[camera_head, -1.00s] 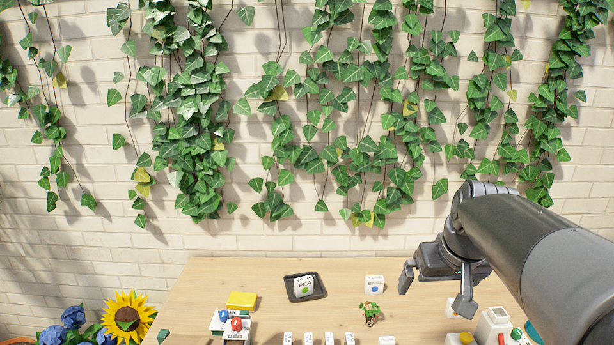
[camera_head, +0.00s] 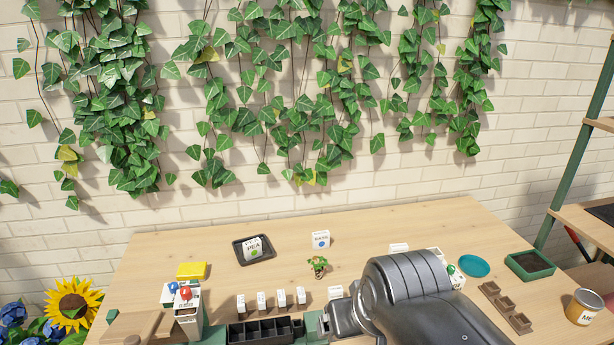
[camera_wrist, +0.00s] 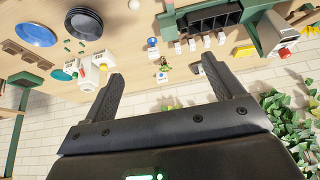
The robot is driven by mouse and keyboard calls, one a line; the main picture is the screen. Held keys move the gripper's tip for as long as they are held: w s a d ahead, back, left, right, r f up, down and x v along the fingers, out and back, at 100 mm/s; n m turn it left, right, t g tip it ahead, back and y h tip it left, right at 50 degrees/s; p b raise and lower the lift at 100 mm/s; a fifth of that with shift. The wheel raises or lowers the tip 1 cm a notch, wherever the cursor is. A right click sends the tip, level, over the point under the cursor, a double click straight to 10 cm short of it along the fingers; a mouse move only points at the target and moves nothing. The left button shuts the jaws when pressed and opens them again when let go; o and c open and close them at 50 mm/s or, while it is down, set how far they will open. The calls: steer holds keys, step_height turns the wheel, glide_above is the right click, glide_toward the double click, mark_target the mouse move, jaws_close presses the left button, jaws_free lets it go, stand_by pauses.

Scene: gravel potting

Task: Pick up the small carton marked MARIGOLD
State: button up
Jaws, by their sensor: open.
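I cannot read MARIGOLD on any carton. A white carton with a blue dot (camera_head: 320,239) stands at the back middle of the table; its lettering is too small to read. A carton marked PEA (camera_head: 252,248) is on a black tray (camera_head: 240,256). My gripper (camera_wrist: 163,72) is open and empty in the wrist view, its fingers spread above the table. In the head view my arm covers the right front and the fingers do not show clearly.
Several small white cartons (camera_head: 281,298) stand in a row behind a black compartment tray (camera_head: 262,332). A small plant (camera_head: 317,265), a yellow block (camera_head: 191,271), a teal dish (camera_head: 474,266), a green planter (camera_head: 530,265) and a can (camera_head: 584,306) are around. The back table edge is mostly clear.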

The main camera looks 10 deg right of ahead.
steer(key=shift+c, duration=0.4)
steer(key=n+g, duration=0.1)
steer(key=n, duration=3.4)
glide_above(400, 246)
steer(key=s, duration=0.3)
step_height(400, 246, down, 18)
steer(key=x, duration=0.5)
steer(key=shift+d+f, duration=0.25)
steer(key=shift+a+x, duration=0.15)
steer(key=shift+x, duration=1.2)
steer(key=shift+a+x, duration=0.15)
steer(key=shift+x, duration=1.15)
steer(key=shift+s, duration=0.1)
